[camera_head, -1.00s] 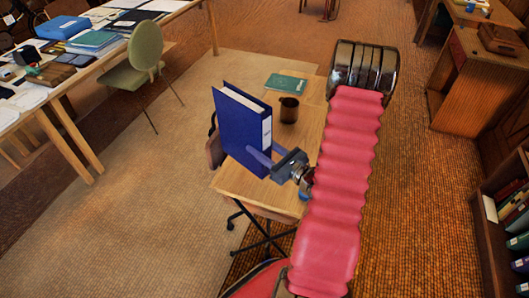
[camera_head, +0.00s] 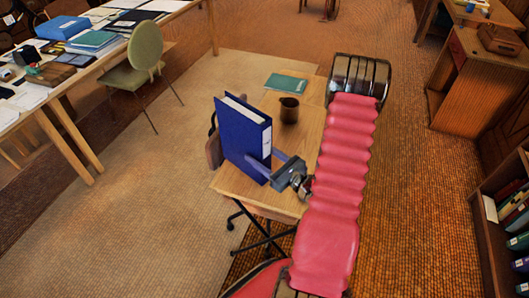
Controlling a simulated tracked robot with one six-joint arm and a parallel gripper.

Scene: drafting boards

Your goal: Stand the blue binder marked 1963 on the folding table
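The blue binder (camera_head: 240,139) stands upright at the left part of the small wooden table (camera_head: 296,201), its foot seemingly on the top. Its spine faces right with a pale label; the number is too small to read. My gripper (camera_head: 271,161) is at the lower spine edge with its fingers spread apart. One finger lies in front of the broad cover, and the other shows to the right of the spine. Whether either finger touches the binder cannot be told.
A dark brown mug (camera_head: 289,110) stands behind the binder, and a green book (camera_head: 286,83) lies farther back on the same table. A chair (camera_head: 213,150) adjoins the left edge. A cluttered long table (camera_head: 80,75) and green chair (camera_head: 146,55) stand left.

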